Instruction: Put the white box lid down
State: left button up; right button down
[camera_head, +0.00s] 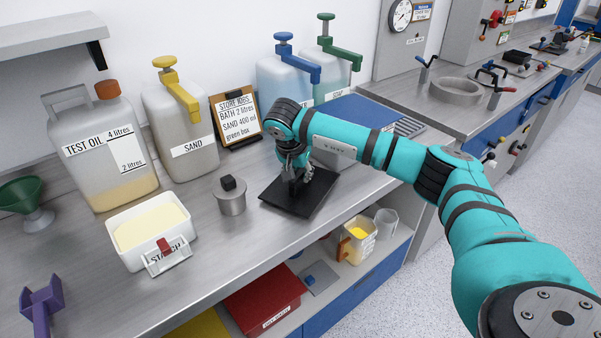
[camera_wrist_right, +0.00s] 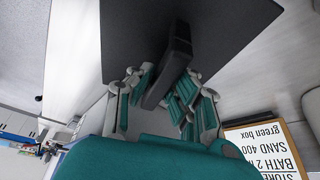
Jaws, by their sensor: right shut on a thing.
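The white box lid (camera_head: 322,187) looks like a flat, black, square plate with a dark bar handle. My right gripper (camera_head: 297,172) is over it, shut on the handle. In the right wrist view the lid (camera_wrist_right: 125,40) and its bar handle (camera_wrist_right: 172,65) show, with the fingers (camera_wrist_right: 160,92) on both sides of the bar. The lid is low at the counter's front edge; I cannot tell whether it touches the counter. The white box (camera_head: 190,248), labelled as starch, stands open to the left with pale yellow powder inside. My left gripper is not in view.
A small metal pot (camera_head: 231,200) stands just left of the lid. A sand jug (camera_head: 185,135), an oil jug (camera_head: 105,160) and a note board (camera_head: 236,118) stand behind. A blue panel (camera_head: 352,112) lies behind my arm. Below is a shelf with a red box (camera_head: 262,300).

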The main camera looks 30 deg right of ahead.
jog(key=c, duration=1.3)
grip_release()
jog(key=shift+r, duration=0.2)
jog(key=shift+a+r, duration=0.1)
jog(key=shift+r, duration=0.2)
jog(key=b+v, duration=0.1)
jog(key=v, duration=1)
jog(key=shift+r+b, duration=0.15)
jog(key=shift+b, duration=0.2)
